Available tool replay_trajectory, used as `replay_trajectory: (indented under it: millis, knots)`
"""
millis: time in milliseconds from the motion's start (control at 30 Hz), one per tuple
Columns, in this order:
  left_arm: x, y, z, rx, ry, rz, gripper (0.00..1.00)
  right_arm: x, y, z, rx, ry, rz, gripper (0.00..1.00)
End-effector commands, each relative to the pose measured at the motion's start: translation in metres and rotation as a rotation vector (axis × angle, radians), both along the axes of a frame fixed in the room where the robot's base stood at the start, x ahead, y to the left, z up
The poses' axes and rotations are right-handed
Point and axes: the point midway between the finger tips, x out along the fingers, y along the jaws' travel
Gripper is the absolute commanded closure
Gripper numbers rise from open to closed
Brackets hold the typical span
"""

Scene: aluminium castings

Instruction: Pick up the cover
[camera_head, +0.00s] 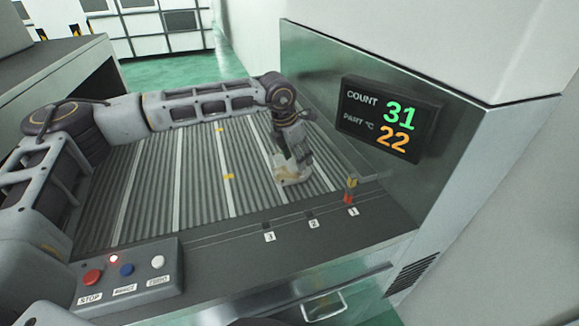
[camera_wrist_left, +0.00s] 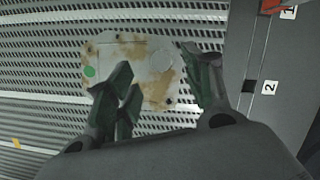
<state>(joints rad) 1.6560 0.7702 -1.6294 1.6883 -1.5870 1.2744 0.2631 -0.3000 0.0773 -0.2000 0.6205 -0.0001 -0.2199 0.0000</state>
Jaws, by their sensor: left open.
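The cover (camera_head: 293,176) is a pale flat plate with brown stains, lying on the ribbed conveyor surface near its front right. In the left wrist view the cover (camera_wrist_left: 135,52) shows a green dot at its left and a faint round mark. My left gripper (camera_head: 296,160) is right over it, pointing down. In the wrist view the open fingers of the left gripper (camera_wrist_left: 160,85) overlap the cover's near part, one toward each side. Whether they touch it cannot be told. My right gripper is not in view.
The ribbed conveyor (camera_head: 150,190) is mostly clear, with small yellow marks. A control box (camera_head: 128,275) with buttons stands at the front left. A display (camera_head: 388,118) reading 31 and 22 hangs on the right wall. A red-yellow peg (camera_head: 350,190) stands at slot 1.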

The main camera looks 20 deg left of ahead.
Motion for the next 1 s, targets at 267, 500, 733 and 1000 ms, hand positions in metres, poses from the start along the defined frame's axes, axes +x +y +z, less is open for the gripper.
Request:
replay_trajectory:
  millis: [267,500,733,1000]
  knots:
    - [0.002,-0.002,-0.021,0.001,0.002,0.0,0.49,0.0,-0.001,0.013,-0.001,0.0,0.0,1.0]
    - [0.006,-0.007,-0.042,0.0,0.0,0.0,0.49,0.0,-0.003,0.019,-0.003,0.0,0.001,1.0]
    - [0.007,-0.007,-0.047,0.001,-0.001,0.0,0.49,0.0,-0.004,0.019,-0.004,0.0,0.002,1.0]
    - [0.007,-0.007,-0.047,0.001,-0.001,0.0,0.49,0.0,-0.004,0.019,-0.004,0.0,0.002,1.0]
